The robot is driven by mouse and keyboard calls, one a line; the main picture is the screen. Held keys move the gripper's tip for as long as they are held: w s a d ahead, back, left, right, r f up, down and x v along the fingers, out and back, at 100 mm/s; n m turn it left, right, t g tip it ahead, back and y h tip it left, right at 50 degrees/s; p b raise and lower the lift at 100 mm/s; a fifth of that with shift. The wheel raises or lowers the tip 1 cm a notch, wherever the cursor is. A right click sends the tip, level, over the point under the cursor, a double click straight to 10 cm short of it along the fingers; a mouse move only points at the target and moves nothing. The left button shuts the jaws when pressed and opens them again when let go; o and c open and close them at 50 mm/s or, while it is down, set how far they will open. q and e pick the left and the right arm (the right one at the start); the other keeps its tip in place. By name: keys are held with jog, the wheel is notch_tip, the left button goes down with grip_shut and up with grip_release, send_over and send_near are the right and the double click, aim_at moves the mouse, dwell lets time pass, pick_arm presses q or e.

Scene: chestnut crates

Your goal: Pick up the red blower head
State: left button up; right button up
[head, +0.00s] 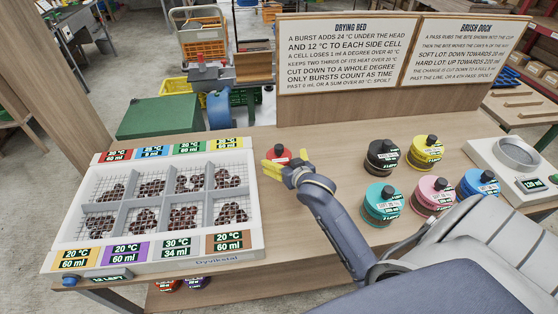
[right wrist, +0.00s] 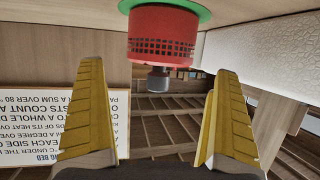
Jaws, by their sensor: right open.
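The red blower head (head: 279,153) stands on the wooden table just right of the drying bed, partly hidden behind my right gripper. In the right wrist view the red blower head (right wrist: 162,36) appears upside down, with a slotted band, a dark knob and a green rim at the picture's top. My right gripper (head: 285,163) is open, its yellow fingers close to the near side of the head. In the wrist view the fingers (right wrist: 159,75) stand wide on either side, with the knob roughly centred between them and nothing held. My left gripper is not in view.
The white drying bed (head: 254,226) with chestnuts in several mesh cells lies left of the gripper. Black (head: 381,158), yellow (head: 425,153), green (head: 382,205), pink (head: 433,196) and blue (head: 478,186) pots stand to the right. Sign boards (head: 335,55) rise behind. A white scale (head: 500,165) stands far right.

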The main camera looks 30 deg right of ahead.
aim_at(280, 155)
jog(key=shift+x, duration=2.8)
jog(key=shift+s, duration=0.1)
jog(key=c, duration=1.5)
